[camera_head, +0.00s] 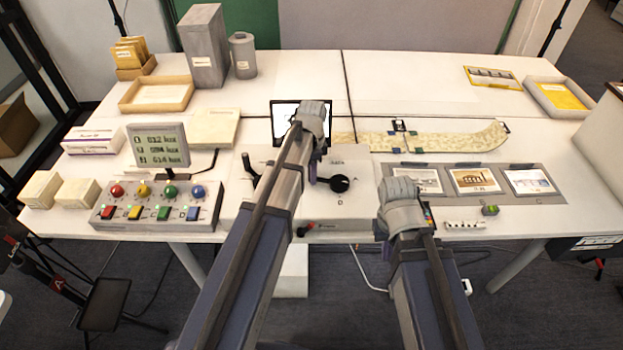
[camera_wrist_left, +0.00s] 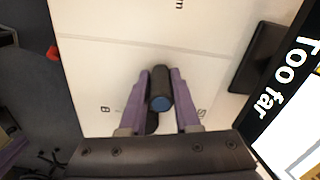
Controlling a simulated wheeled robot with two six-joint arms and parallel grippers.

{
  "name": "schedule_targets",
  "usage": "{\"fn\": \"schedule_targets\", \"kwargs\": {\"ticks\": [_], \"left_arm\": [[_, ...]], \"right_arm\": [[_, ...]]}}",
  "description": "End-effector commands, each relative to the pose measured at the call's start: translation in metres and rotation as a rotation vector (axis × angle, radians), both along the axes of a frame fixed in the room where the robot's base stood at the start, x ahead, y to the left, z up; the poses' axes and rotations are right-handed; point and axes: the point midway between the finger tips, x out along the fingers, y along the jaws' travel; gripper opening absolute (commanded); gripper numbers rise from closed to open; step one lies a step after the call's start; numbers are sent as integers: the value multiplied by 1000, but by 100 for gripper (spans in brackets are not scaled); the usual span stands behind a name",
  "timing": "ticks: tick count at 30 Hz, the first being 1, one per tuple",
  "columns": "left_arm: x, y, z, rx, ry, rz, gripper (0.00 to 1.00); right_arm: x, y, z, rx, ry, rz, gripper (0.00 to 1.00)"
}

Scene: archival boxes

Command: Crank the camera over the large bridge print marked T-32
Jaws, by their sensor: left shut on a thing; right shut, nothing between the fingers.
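My left gripper (camera_head: 312,118) reaches over the white panel in front of the small screen (camera_head: 283,118). In the left wrist view its purple fingers (camera_wrist_left: 160,95) are shut on a dark cylindrical crank handle (camera_wrist_left: 160,88) with a blue end. The panel surface lies below it. The screen in that view (camera_wrist_left: 290,100) reads "Too far". Several small prints lie on a grey board; one (camera_head: 475,180) shows a structure, another (camera_head: 530,181) is at its right. I cannot read a T-32 mark. My right gripper (camera_head: 400,195) is shut and empty, in front of the leftmost print (camera_head: 418,180).
A black knob (camera_head: 339,184) and a lever (camera_head: 248,168) stand on the panel. A button box (camera_head: 158,205) and a display (camera_head: 158,145) are at the left. A long map strip (camera_head: 430,140) lies behind the prints. Grey boxes (camera_head: 205,50) stand at the back left.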

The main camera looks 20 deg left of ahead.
Motion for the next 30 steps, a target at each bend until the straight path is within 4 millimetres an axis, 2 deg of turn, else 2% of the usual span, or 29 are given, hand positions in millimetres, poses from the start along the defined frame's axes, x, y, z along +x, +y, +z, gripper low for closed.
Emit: {"fn": "schedule_targets", "kwargs": {"ticks": [1,14,27,30], "left_arm": [[9,2,0,3,-5,-41,0],[43,-7,0,2,-5,-452,0],[71,-29,0,1,-6,-871,0],[76,-36,0,1,-6,-918,0]], "right_arm": [[0,0,0,0,0,0,0],[0,0,0,0,0,0,0],[0,0,0,0,0,0,0],[0,0,0,0,0,0,0]]}}
